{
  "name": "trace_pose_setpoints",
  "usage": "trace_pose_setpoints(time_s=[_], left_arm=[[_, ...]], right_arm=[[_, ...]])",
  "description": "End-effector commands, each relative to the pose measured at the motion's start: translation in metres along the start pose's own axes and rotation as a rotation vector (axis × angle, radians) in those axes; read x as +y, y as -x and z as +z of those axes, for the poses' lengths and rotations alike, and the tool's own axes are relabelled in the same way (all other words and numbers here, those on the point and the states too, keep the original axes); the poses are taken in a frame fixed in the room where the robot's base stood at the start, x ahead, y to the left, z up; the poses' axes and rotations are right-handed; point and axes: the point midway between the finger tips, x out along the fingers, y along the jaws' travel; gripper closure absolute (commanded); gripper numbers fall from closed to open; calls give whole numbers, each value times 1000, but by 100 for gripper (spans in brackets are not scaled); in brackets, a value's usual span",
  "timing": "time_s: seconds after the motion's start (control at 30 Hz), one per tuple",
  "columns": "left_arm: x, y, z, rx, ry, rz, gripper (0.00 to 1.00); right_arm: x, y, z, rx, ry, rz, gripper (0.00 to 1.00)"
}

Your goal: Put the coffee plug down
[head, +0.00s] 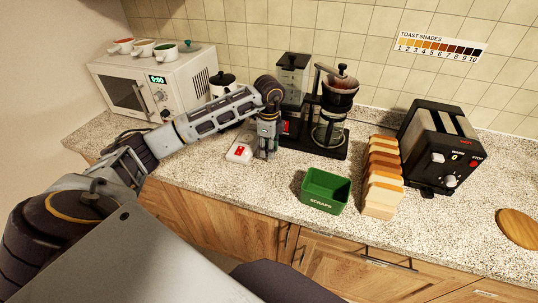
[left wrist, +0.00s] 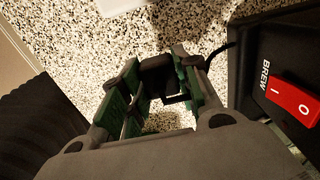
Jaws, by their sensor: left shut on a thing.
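My left gripper (head: 266,150) points down close above the counter, just left of the coffee maker (head: 318,140). In the left wrist view, its green-padded fingers (left wrist: 158,98) are shut on the black coffee plug (left wrist: 157,72). A thin black cord runs at the right toward the coffee maker's dark base, with its red BREW switch (left wrist: 294,101). In the head view the plug is mostly hidden by the gripper. I cannot tell whether it touches the counter. A white block with a red part (head: 240,151) lies just left of the gripper. My right gripper is not in view.
A green SCRAPS bin (head: 325,190), a row of bread slices (head: 382,178) and a black toaster (head: 440,148) stand to the right. A white microwave (head: 158,85) with cups on it and a dark-lidded canister (head: 222,84) stand left. Speckled counter (head: 215,185) is clear in front.

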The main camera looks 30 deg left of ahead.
Motion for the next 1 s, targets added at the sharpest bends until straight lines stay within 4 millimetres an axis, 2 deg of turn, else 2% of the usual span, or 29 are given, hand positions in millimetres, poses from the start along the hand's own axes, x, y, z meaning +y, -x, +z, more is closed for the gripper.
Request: trace_pose_setpoints(time_s=[0.3,0.6,1.0], left_arm=[[1,-30,0,-1,0,2,100],[0,-32,0,0,0,1,100],[0,-39,0,-1,0,1,100]], right_arm=[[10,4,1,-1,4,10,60],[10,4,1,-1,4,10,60],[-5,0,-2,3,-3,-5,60]])
